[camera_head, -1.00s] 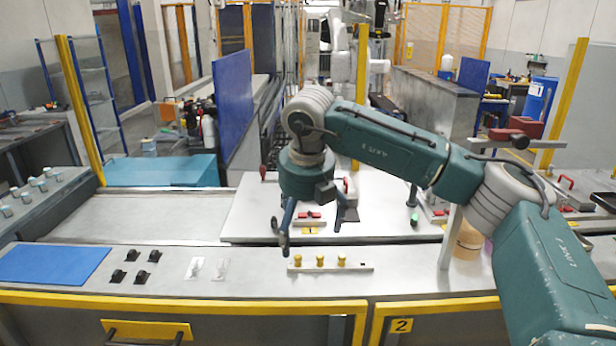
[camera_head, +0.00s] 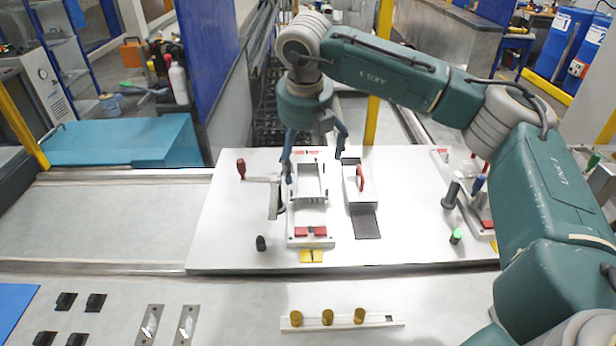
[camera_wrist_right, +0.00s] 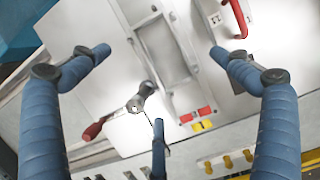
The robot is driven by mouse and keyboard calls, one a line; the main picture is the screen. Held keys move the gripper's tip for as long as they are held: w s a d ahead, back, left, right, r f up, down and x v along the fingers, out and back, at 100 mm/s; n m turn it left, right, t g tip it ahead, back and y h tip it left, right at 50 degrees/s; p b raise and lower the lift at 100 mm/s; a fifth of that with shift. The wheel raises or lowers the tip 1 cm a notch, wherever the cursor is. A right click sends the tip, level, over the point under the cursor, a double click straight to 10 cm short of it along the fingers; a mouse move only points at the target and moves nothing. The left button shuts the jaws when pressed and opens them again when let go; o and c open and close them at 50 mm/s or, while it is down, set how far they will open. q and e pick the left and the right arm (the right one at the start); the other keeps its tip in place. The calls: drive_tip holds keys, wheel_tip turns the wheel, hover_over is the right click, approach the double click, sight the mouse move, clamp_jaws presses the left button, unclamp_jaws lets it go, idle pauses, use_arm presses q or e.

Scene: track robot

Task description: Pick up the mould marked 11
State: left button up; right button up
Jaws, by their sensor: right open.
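I cannot read a number 11 on any object. A white block with a red handle (camera_head: 360,190) stands on the white board, right of a white frame-like fixture (camera_head: 310,212) with red pads. The block also shows at the top right of the right wrist view (camera_wrist_right: 220,22), and the fixture lies between the fingers there (camera_wrist_right: 160,62). My right gripper (camera_head: 314,160) is open and empty over the fixture's far end, left of the block. It shows spread blue fingers in the wrist view (camera_wrist_right: 158,58). Its height above the fixture is hard to tell. My left gripper is out of view.
A red-handled clamp (camera_head: 241,169) stands left of the fixture. A black knob (camera_head: 261,243) and a green-topped post (camera_head: 456,236) stand on the board (camera_head: 225,240). A rail with yellow knobs (camera_head: 343,322) lies in front. The board's left side is mostly clear.

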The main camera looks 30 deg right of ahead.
sight(303, 184)
wheel_tip(303, 184, down, 2)
drive_tip(key=shift+p, duration=0.35)
drive_tip(key=shift+d+f, duration=0.1)
drive_tip(key=shift+f, duration=0.25)
drive_tip(key=p+x, duration=0.1)
drive_tip(key=x, duration=0.1)
drive_tip(key=w+p+x, duration=0.1)
drive_tip(key=p+x, duration=0.1)
drive_tip(key=x, duration=0.1)
drive_tip(key=shift+w+f, duration=0.1)
drive_tip(key=shift+f, duration=0.2)
drive_tip(key=shift+c, duration=0.8)
drive_tip(key=shift+a, duration=0.2)
drive_tip(key=c, duration=1.3)
drive_tip(key=shift+d, duration=0.1)
drive_tip(key=shift+c, duration=0.5)
drive_tip(key=shift+r, duration=0.1)
